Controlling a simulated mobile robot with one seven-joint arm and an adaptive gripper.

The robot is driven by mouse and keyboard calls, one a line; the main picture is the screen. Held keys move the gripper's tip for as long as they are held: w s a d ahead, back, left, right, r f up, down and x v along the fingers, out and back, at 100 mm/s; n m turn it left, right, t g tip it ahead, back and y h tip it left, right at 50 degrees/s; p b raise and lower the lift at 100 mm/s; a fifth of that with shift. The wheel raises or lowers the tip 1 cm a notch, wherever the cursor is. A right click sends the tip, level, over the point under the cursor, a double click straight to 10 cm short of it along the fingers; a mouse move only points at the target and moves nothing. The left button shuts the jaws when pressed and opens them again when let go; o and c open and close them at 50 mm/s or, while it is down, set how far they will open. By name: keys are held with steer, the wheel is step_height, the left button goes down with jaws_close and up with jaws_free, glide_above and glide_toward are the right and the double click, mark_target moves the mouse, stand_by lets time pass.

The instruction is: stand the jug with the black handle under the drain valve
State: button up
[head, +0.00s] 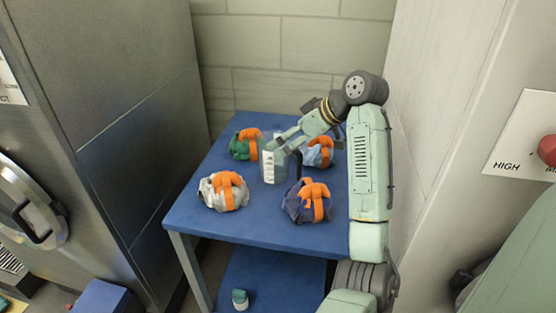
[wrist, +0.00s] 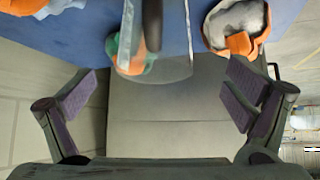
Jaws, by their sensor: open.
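A clear, bluish-grey jug (head: 269,168) with pale markings stands on the blue table among the orange-strapped bundles. Its dark handle (head: 297,161) is on its right side. In the wrist view the see-through jug (wrist: 175,58) and its black handle (wrist: 152,22) show at the top centre, beyond my fingertips. My gripper (head: 281,142) is at the jug's upper part in the head view and hides some of it. In the wrist view my gripper (wrist: 160,82) is open, its fingers wide apart with nothing between them. I cannot make out a drain valve in either view.
Several strapped bundles surround the jug: green (head: 243,146), light blue (head: 316,154), grey-white (head: 222,191) and navy (head: 306,201). The blue table (head: 250,229) is bare at its front. A small green-and-white container (head: 240,299) is on the lower shelf.

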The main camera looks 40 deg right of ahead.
mark_target(281, 161)
steer(key=x, duration=0.2)
steer(key=p+x, duration=0.2)
steer(key=x, duration=0.1)
steer(key=shift+w+d+f, duration=0.2)
steer(key=shift+d+f, duration=0.1)
steer(key=shift+c, duration=0.3)
steer(key=shift+r, duration=0.1)
steer(key=c, duration=1.8)
